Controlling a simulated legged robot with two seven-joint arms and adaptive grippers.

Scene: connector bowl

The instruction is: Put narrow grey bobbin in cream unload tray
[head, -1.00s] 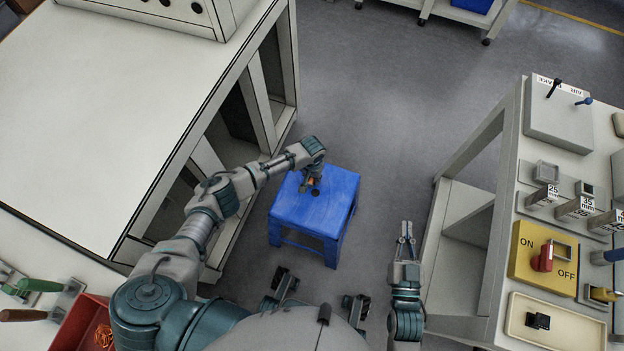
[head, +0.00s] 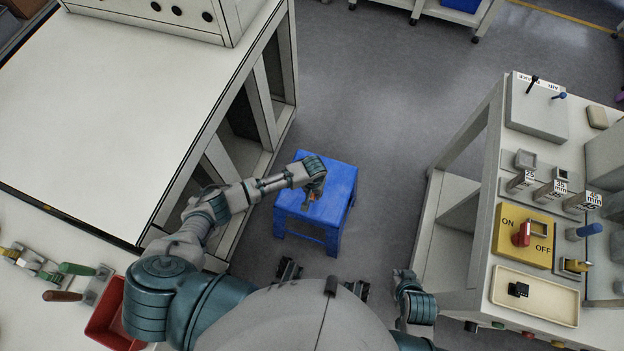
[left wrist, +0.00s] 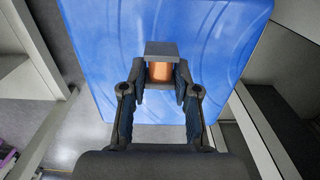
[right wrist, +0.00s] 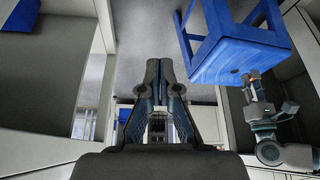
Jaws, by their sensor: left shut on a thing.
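My left gripper (head: 312,196) reaches over the blue stool (head: 338,185). In the left wrist view the gripper (left wrist: 162,75) is shut on a bobbin (left wrist: 162,50) with a grey square end and copper-coloured winding. Whether the bobbin touches the stool top is unclear. The cream unload tray (head: 552,306) lies on the right bench, far from the left gripper, with a small black part (head: 518,289) in it. My right gripper (right wrist: 160,68) is shut and empty in the right wrist view; its fingers are hard to see in the head view.
The right bench carries a yellow ON/OFF switch plate (head: 522,240), labelled blocks (head: 551,192) and a grey lever box (head: 538,108). A white workbench (head: 110,110) stands left. A red bin (head: 106,318) sits at lower left. Grey floor (head: 390,120) lies open between the benches.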

